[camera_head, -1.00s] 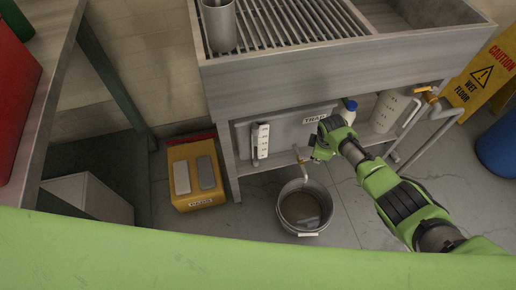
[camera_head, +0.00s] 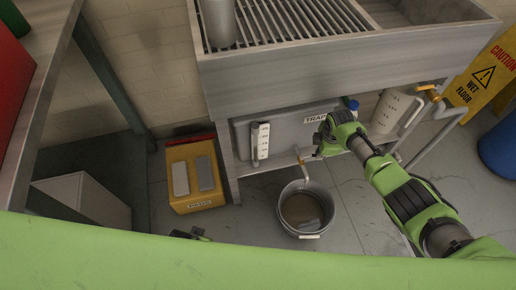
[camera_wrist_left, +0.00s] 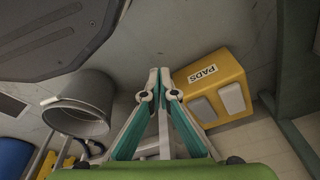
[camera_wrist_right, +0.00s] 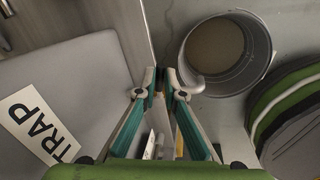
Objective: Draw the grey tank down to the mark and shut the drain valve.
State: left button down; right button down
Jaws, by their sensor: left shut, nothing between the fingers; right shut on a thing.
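The grey tank (camera_head: 285,132), labelled TRAP, sits under the steel sink with a white sight gauge (camera_head: 261,141) on its front. The level in the gauge is too small to read. The drain valve (camera_head: 299,156) shows a bit of orange handle low on the tank, and its spout points down into a metal bucket (camera_head: 283,212) holding murky brown liquid. My right gripper (camera_wrist_right: 163,84) is shut on the valve handle, which its fingers mostly hide. My left gripper (camera_wrist_left: 160,76) is shut and empty, low near the floor left of the bucket.
A yellow PADS box (camera_head: 196,175) stands on the floor left of the tank. A white jug (camera_head: 391,110) and a pipe with another orange handle (camera_head: 431,93) are at the right. A wet-floor sign (camera_head: 482,78) and blue bin (camera_head: 500,145) stand farther right.

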jog(key=n+b, duration=0.1)
jog(key=w+n+b, duration=0.1)
jog(key=n+b, duration=0.1)
jog(key=shift+w+a+f+n+y, duration=0.15)
jog(key=shift+a+n+y, duration=0.1)
jog(key=shift+n+y, duration=0.05)
jog(key=c, duration=2.1)
grip_release()
jog(key=shift+w, duration=0.1)
jog(key=shift+c, duration=0.2)
pick_arm(q)
notch_tip(320, 180, up, 12)
jog(key=w, duration=0.2)
jog(key=shift+w+f+t, duration=0.15)
jog(key=shift+f+t, duration=0.1)
jog(key=shift+t, duration=0.15)
pick_arm(e)
jog(key=shift+w, duration=0.1)
pick_arm(q)
jog(key=shift+r, duration=0.1)
